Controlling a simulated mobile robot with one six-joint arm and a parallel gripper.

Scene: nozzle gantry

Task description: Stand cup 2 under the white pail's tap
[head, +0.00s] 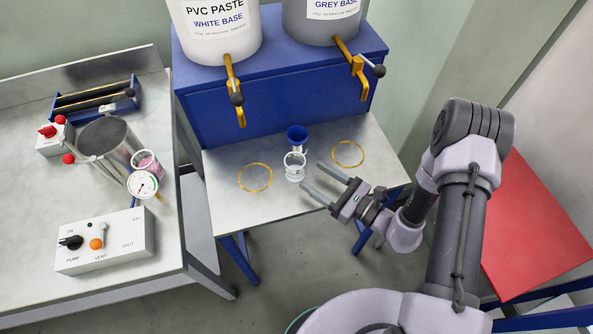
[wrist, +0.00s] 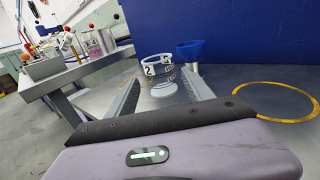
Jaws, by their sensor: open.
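Cup 2 (head: 294,168) is a clear cup with white bands, standing upright on the grey bench between two yellow rings. In the wrist view cup 2 (wrist: 162,72) shows its number 2. My gripper (head: 311,176) is open, low over the bench, fingers pointing at cup 2. In the wrist view the cup appears between the fingertips or just beyond them; I cannot tell which. The white pail (head: 218,38) stands on the blue stand, with its yellow tap (head: 233,90) above and behind the left yellow ring (head: 255,193). That ring is empty.
A blue funnel-like piece (head: 297,132) stands just behind cup 2. The grey pail (head: 320,28) has its own tap (head: 356,65) and an empty right ring (head: 348,167). A side table (head: 60,205) at left holds a control box (head: 110,240) and a pot (head: 105,140).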

